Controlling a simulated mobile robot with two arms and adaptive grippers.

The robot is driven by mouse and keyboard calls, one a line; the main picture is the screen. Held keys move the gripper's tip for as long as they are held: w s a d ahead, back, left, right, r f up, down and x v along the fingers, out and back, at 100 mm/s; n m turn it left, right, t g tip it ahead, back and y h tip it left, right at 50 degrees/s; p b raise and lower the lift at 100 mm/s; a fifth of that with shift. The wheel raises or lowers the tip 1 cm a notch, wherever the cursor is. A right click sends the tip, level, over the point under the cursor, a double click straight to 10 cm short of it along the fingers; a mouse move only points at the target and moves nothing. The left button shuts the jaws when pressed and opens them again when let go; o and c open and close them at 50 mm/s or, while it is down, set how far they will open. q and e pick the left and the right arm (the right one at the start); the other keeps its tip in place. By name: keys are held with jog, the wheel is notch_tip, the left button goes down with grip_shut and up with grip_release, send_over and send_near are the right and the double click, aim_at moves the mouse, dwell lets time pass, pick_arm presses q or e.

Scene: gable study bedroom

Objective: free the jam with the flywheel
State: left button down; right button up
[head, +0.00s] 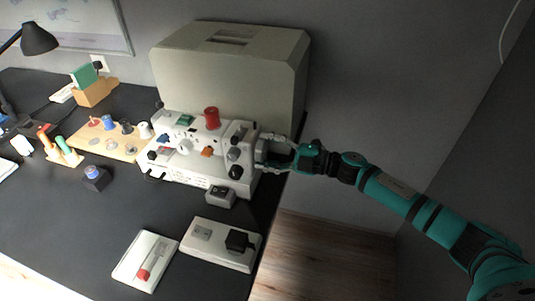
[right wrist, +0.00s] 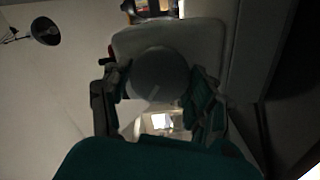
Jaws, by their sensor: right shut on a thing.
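The white machine (head: 195,150) with knobs stands at the back of the dark desk, in front of a large beige cover. My right gripper (head: 272,152) is at the machine's right end. In the right wrist view, a round grey wheel (right wrist: 160,75), which looks like the flywheel, sits against the machine's pale end face (right wrist: 200,40). My right gripper (right wrist: 155,92) is shut on the wheel, a finger on each side of it. In the head view the fingers mostly hide the wheel. The jam itself cannot be made out. My left gripper is not in view.
The large beige cover (head: 225,60) stands behind the machine. A small grey box (head: 220,196) lies close in front of it, with two white switch plates (head: 208,256) nearer. A wooden tray (head: 98,148) of parts is to the left. The desk's right edge drops to the floor.

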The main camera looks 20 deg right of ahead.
jog(key=shift+n+b, duration=0.5)
jog(key=shift+n, duration=0.7)
jog(key=o, duration=1.2)
jog(key=shift+c, duration=0.2)
jog(key=v, duration=1.2)
